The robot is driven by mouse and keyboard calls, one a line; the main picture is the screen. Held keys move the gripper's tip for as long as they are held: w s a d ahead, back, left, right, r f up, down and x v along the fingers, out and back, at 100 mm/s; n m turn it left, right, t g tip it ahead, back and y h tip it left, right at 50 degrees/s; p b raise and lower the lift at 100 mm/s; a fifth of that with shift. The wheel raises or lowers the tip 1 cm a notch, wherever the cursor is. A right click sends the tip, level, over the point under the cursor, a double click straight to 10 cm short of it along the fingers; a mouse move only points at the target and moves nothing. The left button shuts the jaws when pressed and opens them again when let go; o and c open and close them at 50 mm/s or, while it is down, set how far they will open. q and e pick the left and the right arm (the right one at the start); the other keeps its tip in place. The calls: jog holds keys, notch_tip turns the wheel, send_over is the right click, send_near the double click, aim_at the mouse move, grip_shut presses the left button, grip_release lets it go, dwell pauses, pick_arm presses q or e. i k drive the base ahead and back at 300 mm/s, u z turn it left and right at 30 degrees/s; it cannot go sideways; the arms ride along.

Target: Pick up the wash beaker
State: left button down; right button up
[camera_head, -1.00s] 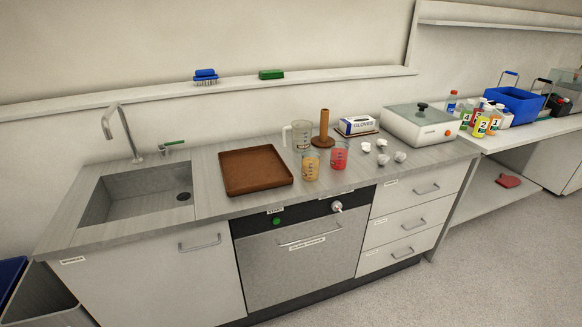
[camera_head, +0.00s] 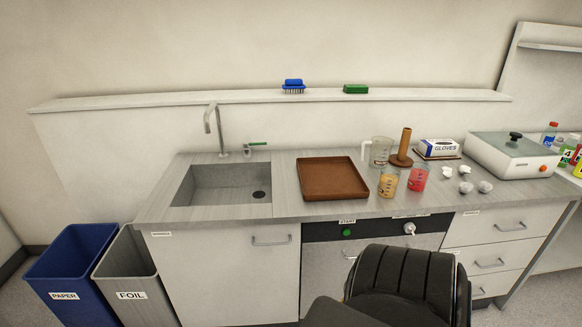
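A clear handled beaker (camera_head: 380,152) stands upright and looks empty at the back of the counter, right of the brown tray. I cannot read a name on it. In front of it stand a beaker of orange liquid (camera_head: 388,184) and a beaker of red liquid (camera_head: 418,180), both with dark markings. Neither of my grippers is in view.
The brown tray (camera_head: 332,163) lies between the sink (camera_head: 222,190) and the beakers. A brown upright post (camera_head: 404,145), a glove box (camera_head: 439,148) and several crumpled white pieces (camera_head: 466,187) are close by. Paper (camera_head: 66,270) and foil (camera_head: 130,275) bins stand at left.

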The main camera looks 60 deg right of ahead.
aim_at(389, 177)
jog(key=u, duration=1.1)
jog(key=k, duration=1.55)
jog(key=z, duration=0.75)
